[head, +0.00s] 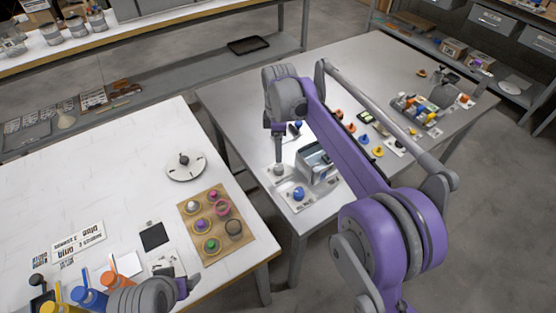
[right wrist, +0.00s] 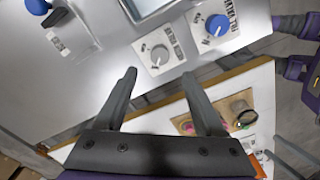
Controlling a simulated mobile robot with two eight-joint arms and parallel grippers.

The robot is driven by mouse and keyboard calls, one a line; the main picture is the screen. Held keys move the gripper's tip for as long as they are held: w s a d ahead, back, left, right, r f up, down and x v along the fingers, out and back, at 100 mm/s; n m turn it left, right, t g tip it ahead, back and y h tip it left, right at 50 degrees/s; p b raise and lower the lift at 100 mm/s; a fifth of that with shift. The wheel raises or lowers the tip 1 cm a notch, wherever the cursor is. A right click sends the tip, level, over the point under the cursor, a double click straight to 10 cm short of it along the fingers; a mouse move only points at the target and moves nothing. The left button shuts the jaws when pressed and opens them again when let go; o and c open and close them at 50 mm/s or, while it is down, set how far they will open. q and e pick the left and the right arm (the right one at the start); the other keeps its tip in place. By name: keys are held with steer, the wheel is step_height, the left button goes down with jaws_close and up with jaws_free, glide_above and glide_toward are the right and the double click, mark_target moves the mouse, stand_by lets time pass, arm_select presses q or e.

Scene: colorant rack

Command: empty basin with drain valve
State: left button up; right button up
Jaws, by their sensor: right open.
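The basin (head: 316,162) is a grey, box-like, open-topped vessel on the grey table, partly hidden by my right arm; its edge shows at the top of the right wrist view (right wrist: 146,10). Beside it are a grey knob (head: 278,170) and a blue knob (head: 298,193) on pale labelled plates. The right wrist view shows the grey knob (right wrist: 160,53) and blue knob (right wrist: 217,26); their lettering is hard to read. My right gripper (head: 278,155) is open and empty above the grey knob, apart from it. My left gripper (head: 188,285) is low over the white table; its jaws are unclear.
A wooden tray (head: 187,213) with several small pots sits on the white table's right edge. A white round dial (head: 186,165) stands behind it. Coloured bottles (head: 90,298) are at front left. Several colored knobs and containers crowd the grey table's far right.

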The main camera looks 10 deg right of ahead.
mark_target(279, 167)
step_height(279, 167, down, 8)
steer(key=shift+f, duration=0.2)
jaws_close()
stand_by(0.4)
